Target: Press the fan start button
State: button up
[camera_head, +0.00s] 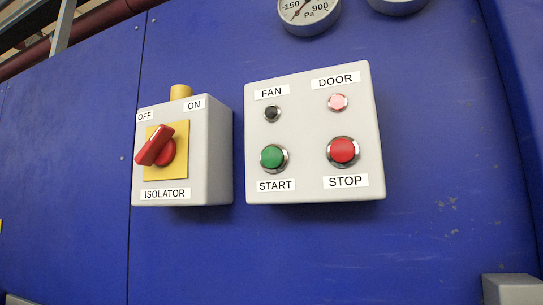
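The green fan start button (272,157) sits in a metal ring at the lower left of a light grey control box (308,180), above the START label. The red stop button (343,151) is to its right, above the STOP label. Under the FAN label a small lamp (272,114) is dark. Under the DOOR label a small lamp (337,102) shows pale pink. My gripper is not clearly seen in this view, and nothing covers the buttons.
An isolator box (213,150) with a red rotary handle (155,146) stands out from the blue panel (420,240) just left of the control box. The handle slants between lower left and upper right. Gauges (309,10) are above. A grey block (512,290) is at the lower right.

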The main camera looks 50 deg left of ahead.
grip_shut()
dwell(1.9)
